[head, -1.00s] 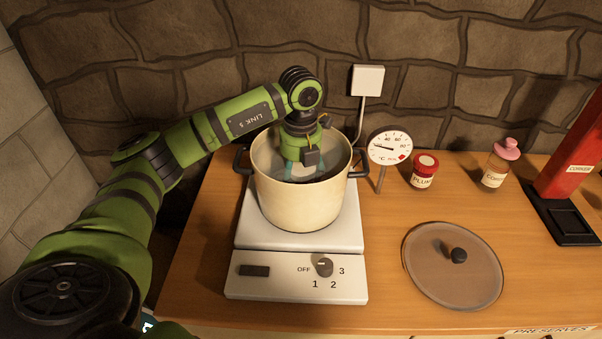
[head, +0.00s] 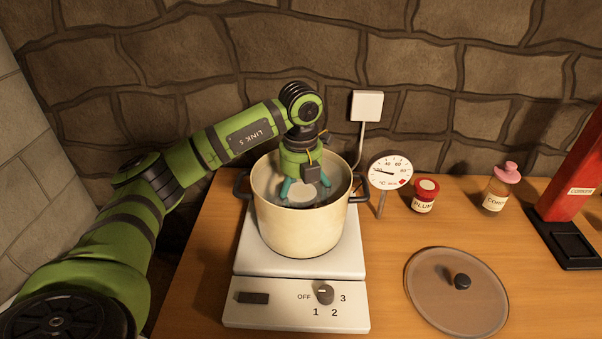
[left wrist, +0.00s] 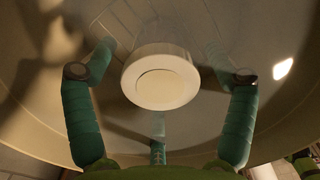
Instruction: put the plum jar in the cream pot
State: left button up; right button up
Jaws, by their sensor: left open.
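The plum jar (head: 425,196), with a red lid and a PLUM label, stands upright on the table right of the thermometer. The cream pot (head: 300,232) sits on the hot plate, uncovered. My left gripper (head: 305,188) points down inside the pot, its fingers spread. A round, pale-topped object (head: 300,192) lies low in the pot between and below the fingers. In the left wrist view, this pale object (left wrist: 160,83) shows between the open fingers of my left gripper (left wrist: 160,74), with no visible contact. My right gripper is out of view.
A hot plate (head: 255,262) with a front knob holds the pot. A dial thermometer (head: 390,170) stands close to the pot's right. A round lid (head: 430,290) lies on the table (head: 385,250). A pink-topped bottle (head: 497,192) and a red corker (head: 575,180) stand farther right.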

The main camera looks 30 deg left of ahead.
pick_arm(q)
notch_tip(320, 180, up, 10)
dwell(0.3)
